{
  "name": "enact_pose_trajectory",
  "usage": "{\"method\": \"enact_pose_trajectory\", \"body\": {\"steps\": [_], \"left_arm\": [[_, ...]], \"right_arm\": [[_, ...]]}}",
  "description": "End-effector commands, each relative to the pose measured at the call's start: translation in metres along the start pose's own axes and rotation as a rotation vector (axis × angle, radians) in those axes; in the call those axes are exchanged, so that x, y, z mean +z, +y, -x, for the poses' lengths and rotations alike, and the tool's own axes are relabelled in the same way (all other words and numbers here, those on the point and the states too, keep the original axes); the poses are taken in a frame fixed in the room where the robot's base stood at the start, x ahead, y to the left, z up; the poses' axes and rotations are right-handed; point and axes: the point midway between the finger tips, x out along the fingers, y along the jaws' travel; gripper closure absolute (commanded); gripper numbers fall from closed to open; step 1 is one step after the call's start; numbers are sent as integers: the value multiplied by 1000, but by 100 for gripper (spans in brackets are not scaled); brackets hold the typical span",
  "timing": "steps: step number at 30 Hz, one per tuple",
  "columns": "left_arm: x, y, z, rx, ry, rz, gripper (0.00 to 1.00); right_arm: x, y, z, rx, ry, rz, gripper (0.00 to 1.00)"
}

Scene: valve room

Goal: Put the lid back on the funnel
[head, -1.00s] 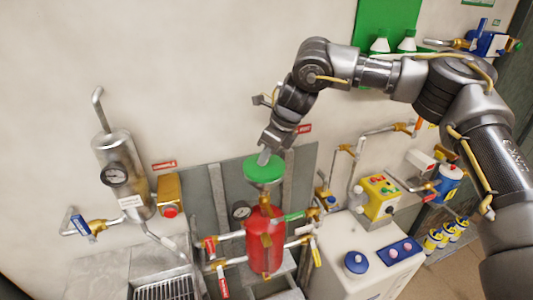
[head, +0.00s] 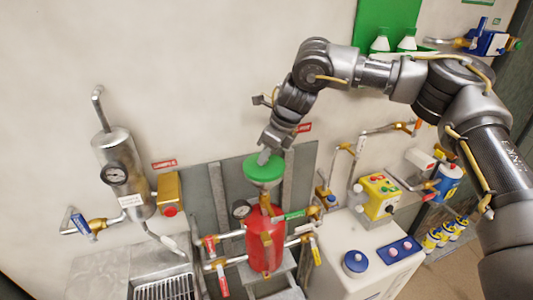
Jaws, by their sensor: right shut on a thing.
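The green lid (head: 264,170) is at the top of the metal funnel (head: 266,191), which stands above the red tank (head: 264,238). The lid looks level and covers the funnel's mouth in this view; whether it touches the rim all round I cannot tell. My right gripper (head: 264,157) points down at the lid's top from above and is shut on it; its fingertips are small and the grip itself is hard to see. My left gripper is not in view.
Pipes with red-, green- and yellow-handled valves surround the tank. A steel cylinder with a gauge (head: 122,175) stands left, above a sink grate (head: 165,289). A white cabinet (head: 345,240) with a yellow control box (head: 378,196) stands right. Bottles (head: 407,43) sit on a green shelf.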

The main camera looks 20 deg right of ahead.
Motion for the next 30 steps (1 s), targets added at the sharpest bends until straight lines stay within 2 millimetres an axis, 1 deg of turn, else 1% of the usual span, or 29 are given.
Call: {"method": "enact_pose_trajectory", "body": {"steps": [11, 12, 17, 18, 23, 28, 30], "left_arm": [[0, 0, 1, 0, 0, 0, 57], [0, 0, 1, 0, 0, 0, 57], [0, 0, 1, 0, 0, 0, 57], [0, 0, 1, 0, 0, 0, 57], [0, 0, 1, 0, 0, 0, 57], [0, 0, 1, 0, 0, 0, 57], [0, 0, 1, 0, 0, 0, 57]], "right_arm": [[0, 0, 0, 0, 0, 0, 100], [0, 0, 0, 0, 0, 0, 78], [0, 0, 0, 0, 0, 0, 57], [0, 0, 0, 0, 0, 0, 55], [0, 0, 0, 0, 0, 0, 55], [0, 0, 0, 0, 0, 0, 34], [0, 0, 0, 0, 0, 0, 34]]}}
